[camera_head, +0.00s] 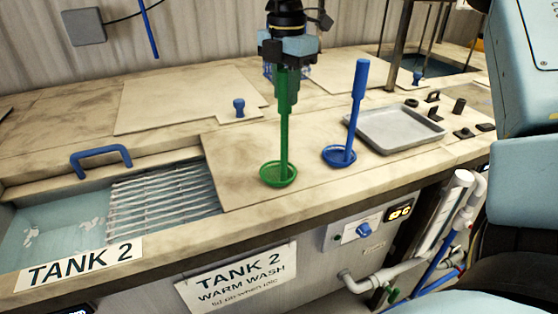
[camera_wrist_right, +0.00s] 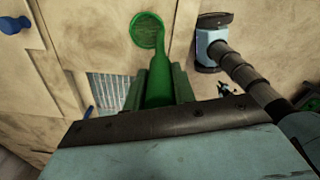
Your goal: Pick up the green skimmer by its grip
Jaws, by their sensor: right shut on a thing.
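The green skimmer (camera_head: 284,140) is upright, with its round dish low over the pale counter boards. My right gripper (camera_head: 286,82) comes down from above and is shut on the skimmer's thick grip. I cannot tell whether the dish touches the surface. In the right wrist view the green skimmer (camera_wrist_right: 158,75) runs away from between the fingers to its meshed dish. My left gripper is not in view.
A blue skimmer (camera_head: 357,100) stands upright just right of the green one. A grey tray (camera_head: 400,131) lies beyond it, with small dark parts at its right. Tank 2 (camera_head: 60,226) is open at the left, with a rack and a blue handle (camera_head: 101,157).

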